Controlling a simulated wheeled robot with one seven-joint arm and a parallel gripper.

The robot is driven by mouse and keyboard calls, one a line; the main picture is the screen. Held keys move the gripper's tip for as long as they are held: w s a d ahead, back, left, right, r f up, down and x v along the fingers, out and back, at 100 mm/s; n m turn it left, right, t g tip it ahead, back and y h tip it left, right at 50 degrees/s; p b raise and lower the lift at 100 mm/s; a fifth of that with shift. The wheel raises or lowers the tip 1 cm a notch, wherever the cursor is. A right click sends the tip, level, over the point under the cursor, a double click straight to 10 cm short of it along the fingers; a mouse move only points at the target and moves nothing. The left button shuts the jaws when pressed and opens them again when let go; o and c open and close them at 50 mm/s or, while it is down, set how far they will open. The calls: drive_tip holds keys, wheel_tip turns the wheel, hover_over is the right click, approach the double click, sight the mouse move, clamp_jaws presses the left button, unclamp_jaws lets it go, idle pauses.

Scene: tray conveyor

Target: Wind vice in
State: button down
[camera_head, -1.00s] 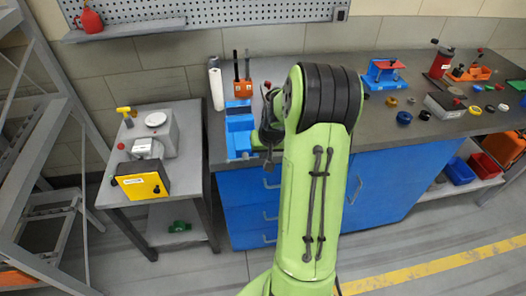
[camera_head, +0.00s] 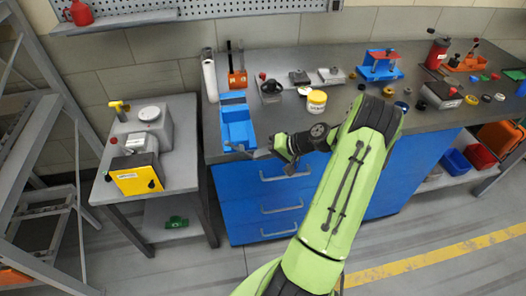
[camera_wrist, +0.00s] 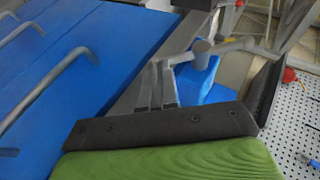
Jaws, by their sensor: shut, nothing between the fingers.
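The blue vice (camera_head: 237,127) stands at the left front edge of the long bench, its screw end facing the front. In the wrist view its blue body (camera_wrist: 196,80) shows behind a grey handle with a round hub and a crossbar (camera_wrist: 228,47). My gripper (camera_head: 262,154) is at the bench's front edge, just right of the vice's front end. Its fingers (camera_wrist: 158,75) are shut and empty, close to the handle hub. I cannot tell whether they touch it. The fingers partly hide the front of the vice.
A yellow-and-white jar (camera_head: 316,101) and a dark round device (camera_head: 271,88) stand behind my gripper. An orange tool holder (camera_head: 237,78) is behind the vice. The blue drawer front (camera_head: 265,200) with grey handles lies below the edge. A side table (camera_head: 180,180) stands left, across a gap.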

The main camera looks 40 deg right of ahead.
drive_tip(key=t+y, duration=0.1)
drive_tip(key=f+b, duration=0.1)
drive_tip(key=a+f+m+t+y, duration=0.1)
drive_tip(key=shift+w+f+t+y, duration=0.25)
drive_tip(key=shift+w+t+y, duration=0.05)
drive_tip(key=shift+w, duration=0.05)
drive_tip(key=shift+w+f+b, duration=0.1)
drive_tip(key=shift+f+b, duration=0.05)
drive_tip(key=shift+b, duration=0.15)
idle(0.5)
